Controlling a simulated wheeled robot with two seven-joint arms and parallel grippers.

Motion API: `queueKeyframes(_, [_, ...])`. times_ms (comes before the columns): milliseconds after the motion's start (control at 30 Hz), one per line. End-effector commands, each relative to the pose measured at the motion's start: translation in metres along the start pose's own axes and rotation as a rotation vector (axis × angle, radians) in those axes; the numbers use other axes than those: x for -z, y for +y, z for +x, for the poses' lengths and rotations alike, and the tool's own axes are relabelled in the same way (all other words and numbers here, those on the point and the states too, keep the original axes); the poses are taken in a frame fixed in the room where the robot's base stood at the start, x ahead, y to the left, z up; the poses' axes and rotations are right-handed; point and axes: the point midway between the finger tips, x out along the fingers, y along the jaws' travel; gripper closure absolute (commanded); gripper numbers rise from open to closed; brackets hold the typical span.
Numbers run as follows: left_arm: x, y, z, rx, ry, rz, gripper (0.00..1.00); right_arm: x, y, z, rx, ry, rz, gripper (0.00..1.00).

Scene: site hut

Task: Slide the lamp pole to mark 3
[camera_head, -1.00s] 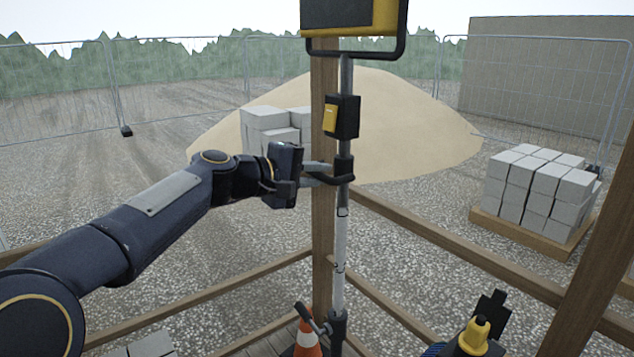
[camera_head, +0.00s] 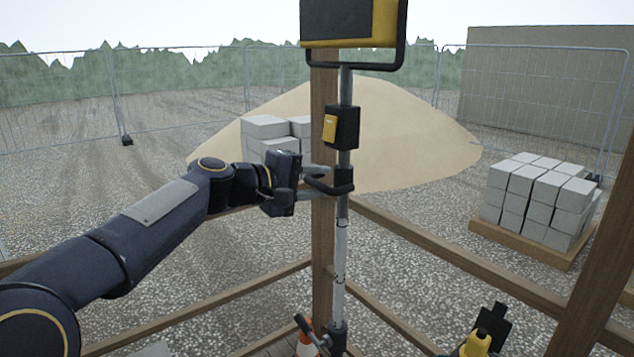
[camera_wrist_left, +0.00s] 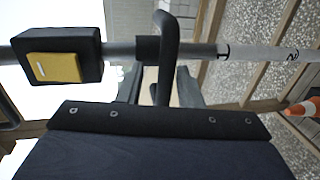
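The lamp pole (camera_head: 341,240) is a grey tube standing upright in front of a wooden post. It carries a yellow-and-black lamp head (camera_head: 350,25) at the top, partly cut off, and a black box with a yellow switch (camera_head: 340,127). A black handle (camera_head: 330,188) sticks out from its collar. My left gripper (camera_head: 318,184) is at this handle, its fingers apart above and below it. In the left wrist view the handle (camera_wrist_left: 166,60) lies between the spread fingers (camera_wrist_left: 162,88). The tube there has a dark ring and a sideways mark like a 2 (camera_wrist_left: 293,55). My right gripper is not in view.
A dark lever clamp (camera_head: 335,335) holds the pole's foot, beside an orange-and-white cone (camera_head: 305,344). Wooden rails (camera_head: 450,255) run to both sides of the post (camera_head: 322,235). A yellow-and-black object (camera_head: 478,342) is at the lower right. Blocks, sand and fencing lie beyond.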

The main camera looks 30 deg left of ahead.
Motion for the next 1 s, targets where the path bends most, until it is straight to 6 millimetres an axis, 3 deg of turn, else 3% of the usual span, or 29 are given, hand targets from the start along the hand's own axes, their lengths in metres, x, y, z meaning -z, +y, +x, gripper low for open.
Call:
queueKeyframes(300, [0.000,-0.001,-0.051,-0.005,0.005,0.003,0.67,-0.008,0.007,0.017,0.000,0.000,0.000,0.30])
queueKeyframes(500, [0.000,0.000,-0.072,-0.004,0.003,0.002,0.67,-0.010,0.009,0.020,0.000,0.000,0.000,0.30])
queueKeyframes(1000, [0.000,0.001,-0.075,-0.003,0.001,0.001,0.67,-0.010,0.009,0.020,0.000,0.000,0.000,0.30])
